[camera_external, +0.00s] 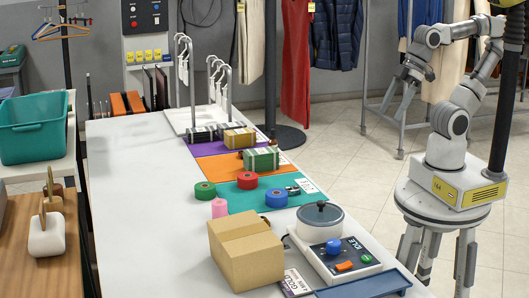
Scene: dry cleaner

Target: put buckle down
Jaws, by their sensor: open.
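My gripper (398,106) hangs in the air at the upper right, in front of the clothes rack and apart from the counter. Its fingers are spread open and I see nothing between them. I cannot make out a buckle for certain. A small dark and silver item (293,190) lies on the teal mat (239,200), near its right edge, but it is too small to identify.
The long white counter (150,215) is clear on its left side. Orange (208,168) and purple mats lie farther back with bundles. A cardboard box (246,262) and a device with a round grey lid (320,214) stand at the front. Metal stands rise at the back.

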